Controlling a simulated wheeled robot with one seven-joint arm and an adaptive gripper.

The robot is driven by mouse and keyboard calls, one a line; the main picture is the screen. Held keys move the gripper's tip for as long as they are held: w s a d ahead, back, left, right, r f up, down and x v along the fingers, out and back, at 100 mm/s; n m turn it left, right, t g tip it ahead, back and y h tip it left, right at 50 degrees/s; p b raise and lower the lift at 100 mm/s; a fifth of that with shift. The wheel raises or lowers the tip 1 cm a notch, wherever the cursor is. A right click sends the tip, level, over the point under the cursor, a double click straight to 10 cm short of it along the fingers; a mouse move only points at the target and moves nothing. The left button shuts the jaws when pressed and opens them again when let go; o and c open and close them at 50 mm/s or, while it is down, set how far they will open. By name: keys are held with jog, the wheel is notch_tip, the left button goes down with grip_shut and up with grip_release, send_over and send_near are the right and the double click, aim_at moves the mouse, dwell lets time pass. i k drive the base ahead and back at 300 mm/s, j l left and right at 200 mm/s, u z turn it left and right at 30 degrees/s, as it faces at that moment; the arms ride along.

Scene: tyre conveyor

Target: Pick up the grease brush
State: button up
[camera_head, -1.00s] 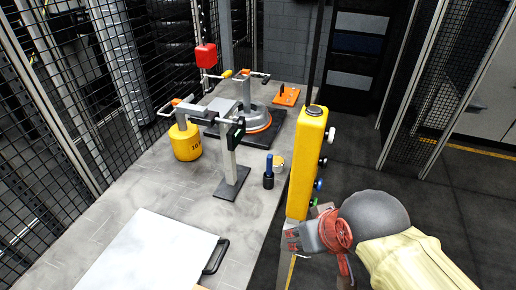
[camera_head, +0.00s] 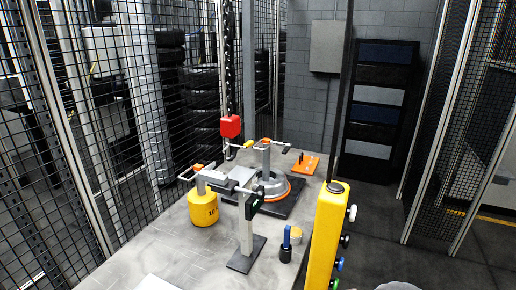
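A small upright item with a blue handle (camera_head: 287,236) stands in or on a dark round base (camera_head: 286,254) near the right edge of the grey table (camera_head: 165,255). It may be the grease brush; its bristles cannot be seen. A small round tan and white tin (camera_head: 296,235) is right beside it. My gripper is out of view; only a grey rounded piece of my arm shows at the bottom right edge.
A tall yellow post (camera_head: 327,235) with coloured knobs stands just right of the blue-handled item. A black stand (camera_head: 246,245) is to its left. A yellow weight (camera_head: 203,209), a round grey fixture (camera_head: 268,187) and an orange plate (camera_head: 304,164) are farther back.

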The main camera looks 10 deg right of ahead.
aim_at(288, 229)
jog(key=i+l+u, duration=0.2)
jog(key=l, duration=0.7)
jog(key=l+u, duration=0.2)
jog(key=l, duration=0.75)
jog(key=i+l+u, duration=0.15)
jog(key=i, duration=0.25)
jog(key=i+l+u, duration=0.15)
jog(key=i, duration=0.2)
